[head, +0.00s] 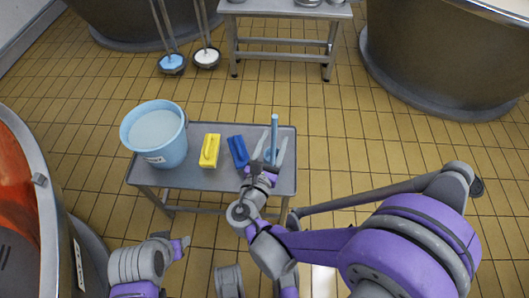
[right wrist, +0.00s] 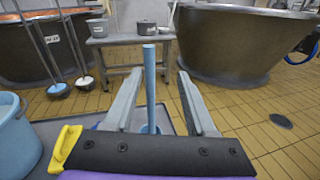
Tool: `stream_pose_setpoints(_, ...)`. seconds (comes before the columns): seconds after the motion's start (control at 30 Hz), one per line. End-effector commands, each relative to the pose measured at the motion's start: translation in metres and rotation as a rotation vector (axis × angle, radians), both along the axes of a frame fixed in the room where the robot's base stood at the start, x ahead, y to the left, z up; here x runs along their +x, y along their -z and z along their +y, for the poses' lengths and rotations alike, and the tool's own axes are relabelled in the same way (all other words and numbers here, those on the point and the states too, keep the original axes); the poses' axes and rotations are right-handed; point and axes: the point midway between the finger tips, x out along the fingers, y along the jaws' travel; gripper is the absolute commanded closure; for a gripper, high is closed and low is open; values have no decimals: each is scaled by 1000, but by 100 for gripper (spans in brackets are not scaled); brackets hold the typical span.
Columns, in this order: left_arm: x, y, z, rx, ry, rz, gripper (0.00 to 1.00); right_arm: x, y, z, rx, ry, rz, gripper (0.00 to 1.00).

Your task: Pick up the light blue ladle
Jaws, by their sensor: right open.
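The light blue ladle (head: 275,135) stands upright at the right end of the grey metal cart (head: 205,183), its handle pointing up. Its lower part is partly hidden by my right gripper in the head view. My right gripper (head: 270,150) is open, with one finger on each side of the ladle. In the right wrist view the ladle's handle (right wrist: 150,85) rises between the two grey fingers (right wrist: 155,95), with a visible gap to each.
On the cart are a light blue bucket (head: 153,140) with pale contents, a yellow brush (head: 210,150) and a dark blue brush (head: 238,151), close left of the ladle. A copper vat (head: 20,200) stands at left. Another table (head: 290,10) stands behind.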

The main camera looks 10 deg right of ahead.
Motion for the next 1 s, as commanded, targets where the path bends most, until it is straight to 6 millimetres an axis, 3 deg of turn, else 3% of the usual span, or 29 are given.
stream_pose_setpoints(0.17,0,0,0,0,0,0,50,7,-6,11,-97,-29,-13,44)
stream_pose_setpoints(0.4,1,3,0,0,0,1,50,40,-6,-8,-99,-27,-13,44)
stream_pose_setpoints(1.0,2,13,0,0,0,4,50,96,-8,-39,-96,-29,-12,44)
